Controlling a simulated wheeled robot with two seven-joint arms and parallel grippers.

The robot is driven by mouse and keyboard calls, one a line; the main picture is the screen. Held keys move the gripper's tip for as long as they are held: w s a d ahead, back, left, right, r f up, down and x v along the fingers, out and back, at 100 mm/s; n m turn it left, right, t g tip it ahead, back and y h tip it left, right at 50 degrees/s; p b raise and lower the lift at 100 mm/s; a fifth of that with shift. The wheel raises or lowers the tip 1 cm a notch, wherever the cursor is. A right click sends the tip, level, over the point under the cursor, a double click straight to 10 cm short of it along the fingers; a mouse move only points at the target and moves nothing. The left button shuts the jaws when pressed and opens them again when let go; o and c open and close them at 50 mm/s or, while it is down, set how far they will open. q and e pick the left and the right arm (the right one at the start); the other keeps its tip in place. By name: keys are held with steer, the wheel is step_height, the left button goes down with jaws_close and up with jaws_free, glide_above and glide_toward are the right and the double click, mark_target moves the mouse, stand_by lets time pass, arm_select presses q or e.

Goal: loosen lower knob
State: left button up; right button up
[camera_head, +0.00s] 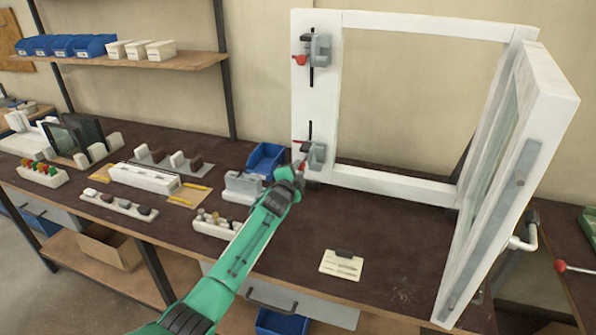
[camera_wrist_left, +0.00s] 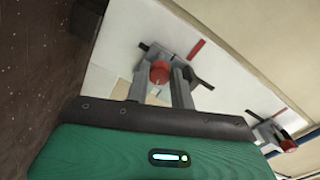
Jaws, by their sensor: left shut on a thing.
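My left gripper (camera_head: 298,166) reaches up to the lower clamp (camera_head: 318,153) on the white frame's left post. In the left wrist view, the round red lower knob (camera_wrist_left: 159,71) sits between the two grey fingers, and the gripper is shut on it. In the head view the gripper mostly hides this knob. The upper clamp (camera_head: 321,49) is higher on the same post, with its own red knob (camera_head: 300,60); that knob also shows in the left wrist view (camera_wrist_left: 288,145). My right gripper is in neither view.
The white frame (camera_head: 400,181) stands on the dark bench, with a glazed sash (camera_head: 515,170) open at right. A blue bin (camera_head: 266,158) and a grey-white block (camera_head: 241,187) are close left of my gripper. A card (camera_head: 341,265) lies in front; the bench around it is clear.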

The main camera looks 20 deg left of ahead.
arm_select(q)
steer(key=shift+n, duration=0.6)
steer(key=o, duration=1)
steer(key=shift+s, duration=0.15)
steer(key=s+b, duration=0.1)
steer(key=s, duration=1.2)
steer(key=shift+s+a+r+b, duration=0.25)
steer(key=shift+a+b, duration=0.1)
steer(key=shift+b, duration=0.05)
steer(key=shift+f, duration=0.1)
